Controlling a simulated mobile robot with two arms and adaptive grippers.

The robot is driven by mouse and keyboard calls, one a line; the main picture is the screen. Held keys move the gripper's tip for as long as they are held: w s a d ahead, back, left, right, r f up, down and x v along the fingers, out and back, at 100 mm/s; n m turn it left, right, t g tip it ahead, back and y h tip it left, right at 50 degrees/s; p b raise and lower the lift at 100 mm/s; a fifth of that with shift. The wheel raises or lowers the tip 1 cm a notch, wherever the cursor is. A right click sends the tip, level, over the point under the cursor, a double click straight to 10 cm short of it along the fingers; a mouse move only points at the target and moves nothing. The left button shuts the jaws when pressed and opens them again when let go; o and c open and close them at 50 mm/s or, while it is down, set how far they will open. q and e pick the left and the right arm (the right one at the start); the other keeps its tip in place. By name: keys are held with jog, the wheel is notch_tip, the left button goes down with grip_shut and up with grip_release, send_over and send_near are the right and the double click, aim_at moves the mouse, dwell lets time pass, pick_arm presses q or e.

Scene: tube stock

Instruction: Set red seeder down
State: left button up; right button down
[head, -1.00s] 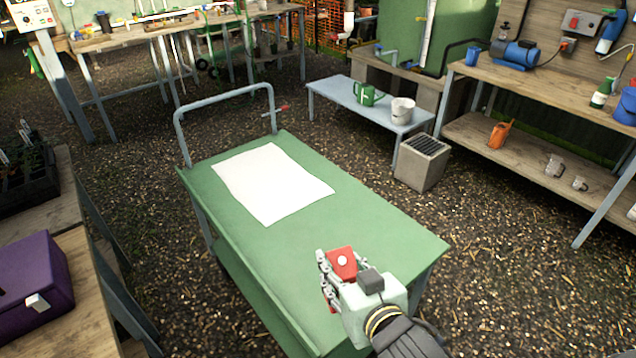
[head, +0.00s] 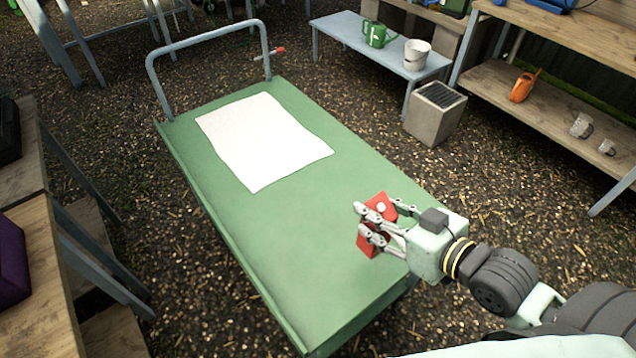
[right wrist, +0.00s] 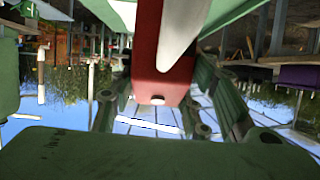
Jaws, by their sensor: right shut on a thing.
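The red seeder (head: 379,207) is a small red block with a white round knob. My right gripper (head: 378,226) is shut on it, over the right front part of the green cart top (head: 260,240). I cannot tell how far above the cart top the seeder is. In the right wrist view the red seeder (right wrist: 160,75) sits between the fingers (right wrist: 165,100), with a pale strip across it. A white sheet (head: 262,140) lies flat on the far part of the cart top. My left gripper is not in view.
The cart top is bare around the sheet; a grey handle (head: 210,35) rises at its far end. A low bench (head: 335,30) holds a green watering can (head: 379,36) and a white bucket (head: 416,54). A planter box (head: 435,112) stands on the ground beyond the cart.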

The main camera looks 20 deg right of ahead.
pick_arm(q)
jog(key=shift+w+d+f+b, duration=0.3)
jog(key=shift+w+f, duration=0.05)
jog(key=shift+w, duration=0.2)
pick_arm(e)
jog(key=w+f, duration=1)
jog(key=w, duration=0.1)
jog(key=shift+f, duration=0.25)
jog(key=shift+d+f, duration=0.1)
jog(key=c, duration=1)
grip_release()
jog(key=shift+f, duration=0.1)
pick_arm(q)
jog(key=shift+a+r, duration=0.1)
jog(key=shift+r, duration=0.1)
pick_arm(e)
jog(key=v, duration=1.2)
